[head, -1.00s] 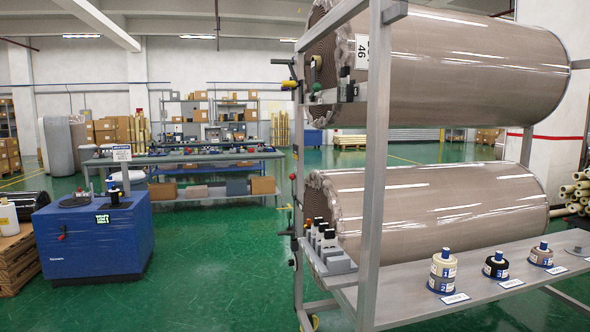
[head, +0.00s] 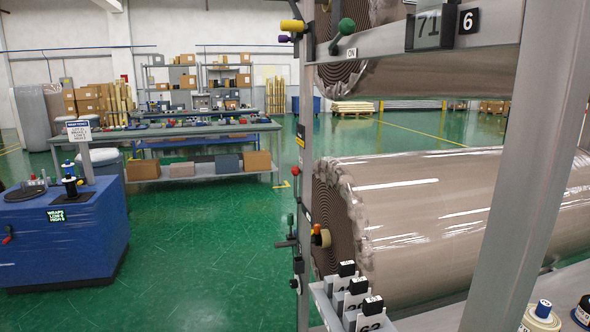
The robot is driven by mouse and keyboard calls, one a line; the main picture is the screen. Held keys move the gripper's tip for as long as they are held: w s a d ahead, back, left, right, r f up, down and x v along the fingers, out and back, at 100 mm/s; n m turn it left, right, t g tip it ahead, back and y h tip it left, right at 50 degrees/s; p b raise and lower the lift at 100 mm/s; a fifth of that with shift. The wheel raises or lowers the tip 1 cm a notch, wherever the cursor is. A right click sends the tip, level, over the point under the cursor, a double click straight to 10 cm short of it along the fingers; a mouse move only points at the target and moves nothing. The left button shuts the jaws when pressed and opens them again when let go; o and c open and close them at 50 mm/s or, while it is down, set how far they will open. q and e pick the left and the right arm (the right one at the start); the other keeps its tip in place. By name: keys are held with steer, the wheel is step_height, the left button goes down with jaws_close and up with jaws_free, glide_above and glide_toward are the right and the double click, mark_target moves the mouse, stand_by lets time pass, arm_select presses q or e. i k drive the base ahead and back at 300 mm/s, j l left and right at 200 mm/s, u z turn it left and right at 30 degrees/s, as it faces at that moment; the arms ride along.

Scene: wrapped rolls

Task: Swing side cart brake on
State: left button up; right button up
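The cart is a grey metal rack whose near post (head: 525,190) stands at the right, with wrapped rolls on two levels. A lever with a green ball knob (head: 347,27) tilts up from the upper rail, and a small ON label (head: 351,52) sits beside its foot. A yellow handle (head: 291,25) and a purple knob (head: 283,39) stick out left of the rack's far post. I cannot tell which of these is the side brake. Neither gripper shows.
A brown wrapped roll (head: 430,210) fills the lower level, with numbered black-topped tabs (head: 358,298) before it. A blue machine (head: 62,235) with a display stands at the left. A workbench (head: 160,135) and shelves stand behind. Green floor (head: 200,240) between is clear.

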mark_target(295, 171)
steer(key=i+j+u, duration=0.2)
steer(key=i+u, duration=0.15)
steer(key=i+j+u, duration=0.1)
steer(key=i+u, duration=0.25)
